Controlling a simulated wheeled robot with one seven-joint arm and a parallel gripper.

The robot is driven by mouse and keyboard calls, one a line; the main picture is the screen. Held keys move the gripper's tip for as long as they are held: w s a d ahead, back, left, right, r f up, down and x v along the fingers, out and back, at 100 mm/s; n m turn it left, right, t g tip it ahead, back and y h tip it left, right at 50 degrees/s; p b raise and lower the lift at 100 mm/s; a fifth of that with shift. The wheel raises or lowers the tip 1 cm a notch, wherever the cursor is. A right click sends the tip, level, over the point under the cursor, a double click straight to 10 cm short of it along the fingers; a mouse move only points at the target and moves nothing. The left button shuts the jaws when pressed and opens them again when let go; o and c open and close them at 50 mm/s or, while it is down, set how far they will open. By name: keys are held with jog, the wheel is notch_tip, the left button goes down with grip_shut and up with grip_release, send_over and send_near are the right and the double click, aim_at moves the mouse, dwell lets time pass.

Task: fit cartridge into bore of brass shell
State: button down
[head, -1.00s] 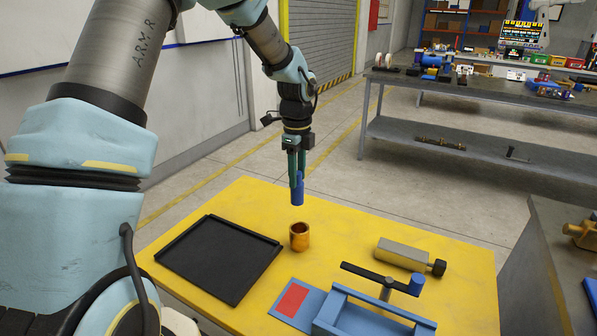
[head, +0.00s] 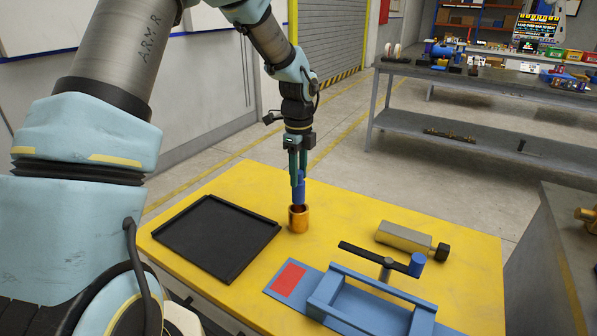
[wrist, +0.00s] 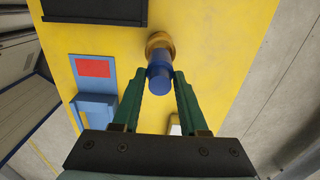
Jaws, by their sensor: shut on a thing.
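The blue cartridge (head: 299,190) is a short upright cylinder held between the fingers of my gripper (head: 298,172), which is shut on it. The brass shell (head: 299,220) stands upright on the yellow table, directly below the cartridge. In the head view the cartridge's lower end meets the shell's mouth; I cannot tell how far it sits inside the bore. In the wrist view the cartridge (wrist: 159,76) lies between the green fingertips (wrist: 161,84) and hides much of the shell (wrist: 159,42), whose rim shows behind it.
A black tray (head: 232,277) lies left of the shell on the yellow table (head: 345,222). A blue fixture (head: 360,311) with a lever (head: 371,256) and red patch (head: 289,279) is at the front right. A grey cylinder (head: 403,238) with a black knob lies behind it.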

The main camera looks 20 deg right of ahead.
aim_at(299, 187)
jog(key=shift+f+b, duration=1.65)
jog(key=shift+f, duration=0.7)
jog(key=shift+c, duration=1.8)
grip_release()
jog(key=shift+r, duration=0.1)
notch_tip(299, 187, up, 7)
jog(key=p, duration=0.6)
jog(key=shift+r+p, duration=0.1)
jog(key=shift+p, duration=0.2)
